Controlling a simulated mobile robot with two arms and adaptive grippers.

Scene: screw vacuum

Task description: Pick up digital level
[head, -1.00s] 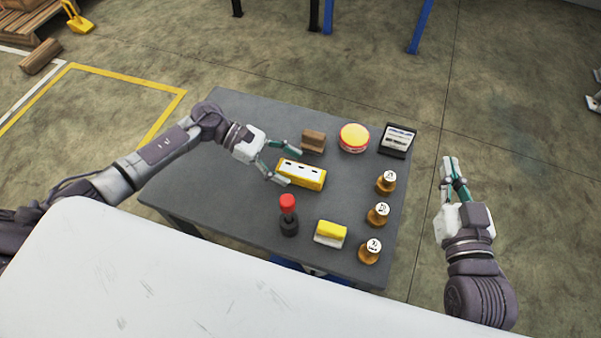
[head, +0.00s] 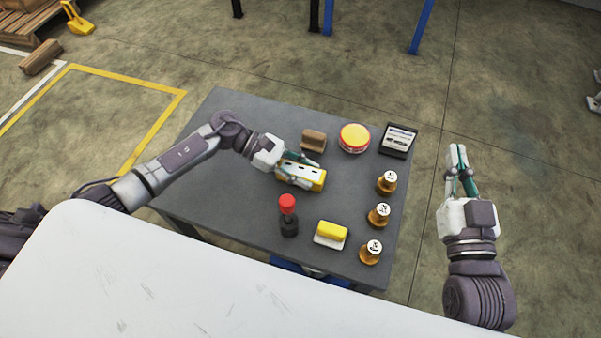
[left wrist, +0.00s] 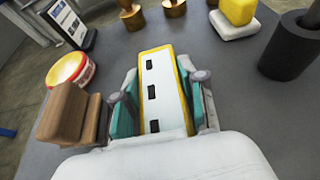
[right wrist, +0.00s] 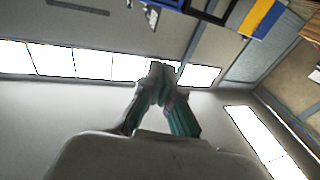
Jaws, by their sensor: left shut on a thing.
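The digital level is a yellow block with a white top and dark slots (head: 316,179), lying on the grey table. It also shows in the left wrist view (left wrist: 161,90), pointing away from me between the fingers. My left gripper (head: 300,170) is around the level, one finger along each side, shut on it. The level appears to rest on the table still. My right gripper (head: 459,150) is beyond the table's right edge, raised and empty, with its fingertips together; the right wrist view shows the tips meeting (right wrist: 160,72).
On the table (head: 225,190) a brown wooden block (head: 313,140) stands close behind the left gripper. Also there are a round yellow-lidded tin (head: 354,138), a black case (head: 398,140), brass weights (head: 379,214), a yellow-white brush (head: 331,234) and a red-topped black object (head: 288,215). The table's left part is clear.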

